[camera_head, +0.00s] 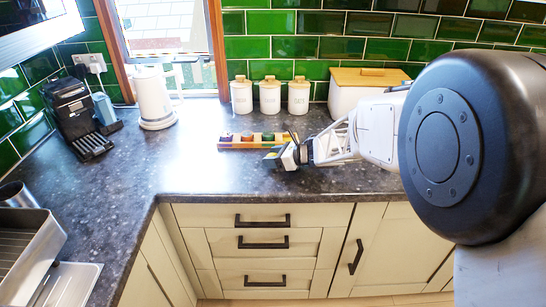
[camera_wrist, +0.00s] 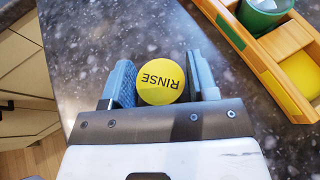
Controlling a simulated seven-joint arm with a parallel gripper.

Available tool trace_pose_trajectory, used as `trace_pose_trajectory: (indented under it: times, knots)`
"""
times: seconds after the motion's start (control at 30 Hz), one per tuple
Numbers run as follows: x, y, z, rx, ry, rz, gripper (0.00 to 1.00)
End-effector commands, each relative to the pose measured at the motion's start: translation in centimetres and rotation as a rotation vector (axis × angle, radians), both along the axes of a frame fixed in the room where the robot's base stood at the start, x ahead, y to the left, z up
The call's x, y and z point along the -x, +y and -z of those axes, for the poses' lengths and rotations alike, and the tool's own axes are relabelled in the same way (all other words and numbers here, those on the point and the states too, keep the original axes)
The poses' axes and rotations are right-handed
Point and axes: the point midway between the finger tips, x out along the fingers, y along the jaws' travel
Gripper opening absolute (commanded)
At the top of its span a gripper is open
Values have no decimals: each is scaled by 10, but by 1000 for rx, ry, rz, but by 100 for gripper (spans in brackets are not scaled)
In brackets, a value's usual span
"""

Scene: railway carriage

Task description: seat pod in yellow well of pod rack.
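A round yellow pod marked "RINSE" (camera_wrist: 161,82) sits between the blue-grey fingers of my gripper (camera_wrist: 162,80) in the wrist view. Both fingers appear to touch its sides, so my gripper looks shut on it. The pod rack (camera_wrist: 272,72) is at the upper right there, apart from the pod. Its yellow well (camera_wrist: 302,72) shows empty, beside a well with a green pod (camera_wrist: 264,14). In the head view, my gripper (camera_head: 273,158) is low over the counter, just in front of the right part of the rack (camera_head: 235,145). The held pod cannot be made out there.
Three white canisters (camera_head: 270,96) and a white bread bin (camera_head: 350,90) stand behind the rack. A white kettle (camera_head: 153,98) and black coffee machine (camera_head: 78,118) are to the left. The dark counter (camera_head: 185,165) is clear left of the rack; its front edge is close to my gripper.

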Motion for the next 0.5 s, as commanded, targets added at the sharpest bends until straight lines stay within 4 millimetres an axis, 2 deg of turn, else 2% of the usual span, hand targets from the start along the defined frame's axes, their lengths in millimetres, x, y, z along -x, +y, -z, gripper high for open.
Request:
trace_pose_trajectory:
  times: [0.03, 0.1, 0.5]
  knots:
    - [0, 0, 0, 0, 0, 0, 61]
    - [0, 0, 0, 0, 0, 0, 69]
    - [0, 0, -3, -1, -1, 0, 69]
